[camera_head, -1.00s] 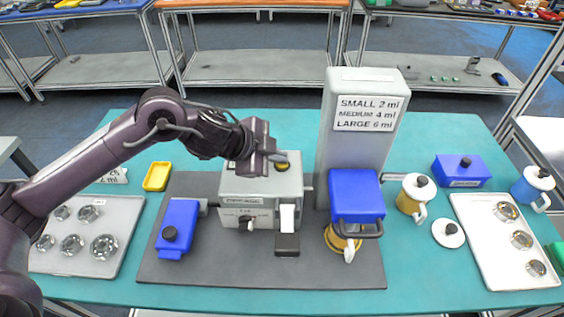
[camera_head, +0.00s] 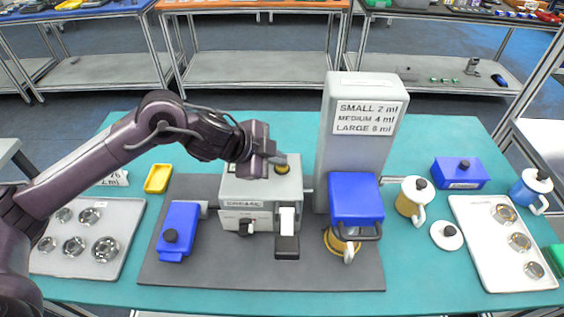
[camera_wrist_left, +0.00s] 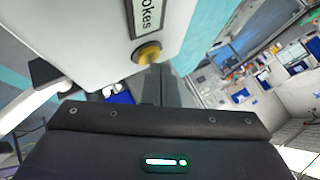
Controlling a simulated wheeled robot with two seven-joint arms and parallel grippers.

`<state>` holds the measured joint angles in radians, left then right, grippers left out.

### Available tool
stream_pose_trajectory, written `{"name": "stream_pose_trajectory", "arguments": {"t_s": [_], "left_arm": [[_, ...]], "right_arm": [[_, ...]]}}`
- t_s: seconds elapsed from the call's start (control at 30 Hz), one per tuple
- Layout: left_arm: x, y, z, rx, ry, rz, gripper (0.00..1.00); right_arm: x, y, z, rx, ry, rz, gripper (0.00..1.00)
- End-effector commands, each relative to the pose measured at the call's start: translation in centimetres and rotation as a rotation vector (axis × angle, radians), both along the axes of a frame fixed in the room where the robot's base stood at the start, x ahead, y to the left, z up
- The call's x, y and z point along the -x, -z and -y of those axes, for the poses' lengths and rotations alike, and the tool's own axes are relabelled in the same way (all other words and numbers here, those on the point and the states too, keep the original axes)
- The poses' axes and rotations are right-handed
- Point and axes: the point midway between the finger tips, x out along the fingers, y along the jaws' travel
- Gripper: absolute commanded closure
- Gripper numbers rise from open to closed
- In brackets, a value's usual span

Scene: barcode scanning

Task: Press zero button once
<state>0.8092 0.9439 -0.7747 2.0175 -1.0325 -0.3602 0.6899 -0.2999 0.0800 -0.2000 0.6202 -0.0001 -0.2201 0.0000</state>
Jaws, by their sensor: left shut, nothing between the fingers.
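A grey box-shaped machine (camera_head: 232,187) stands on the dark mat, with a round yellow button (camera_head: 282,169) on its top. In the left wrist view the yellow button (camera_wrist_left: 149,53) sits beside a label ending in "okes". I see no legible zero mark on it. My left gripper (camera_head: 280,159) reaches over the machine's top, its fingertips right by the button. It is shut and empty; its fingers (camera_wrist_left: 153,80) show together just below the button in the wrist view. I cannot tell whether they touch it. My right gripper is not in view.
A tall grey column (camera_head: 356,145) with a size sign stands right of the machine, a blue block (camera_head: 355,196) in front of it. A blue box (camera_head: 178,229) is at the left, a yellow tray (camera_head: 157,178) behind it. Mugs and a white tray (camera_head: 484,250) are at the right.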

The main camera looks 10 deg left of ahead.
Motion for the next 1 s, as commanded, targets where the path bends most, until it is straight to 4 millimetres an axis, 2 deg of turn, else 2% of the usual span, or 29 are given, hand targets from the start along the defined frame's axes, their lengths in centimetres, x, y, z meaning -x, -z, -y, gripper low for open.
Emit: {"name": "stream_pose_trajectory", "arguments": {"t_s": [0.1, 0.53, 1.0], "left_arm": [[0.0, -0.8, 0.0, 0.000, -0.001, 0.001, 1.00], [-0.1, -1.2, 0.0, 0.001, -0.001, 0.002, 1.00], [-0.1, -5.8, 0.0, 0.002, -0.001, 0.003, 1.00]], "right_arm": [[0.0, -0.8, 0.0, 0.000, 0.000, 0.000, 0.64], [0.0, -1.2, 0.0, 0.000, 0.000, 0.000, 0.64], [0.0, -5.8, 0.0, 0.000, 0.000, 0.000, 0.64]]}}
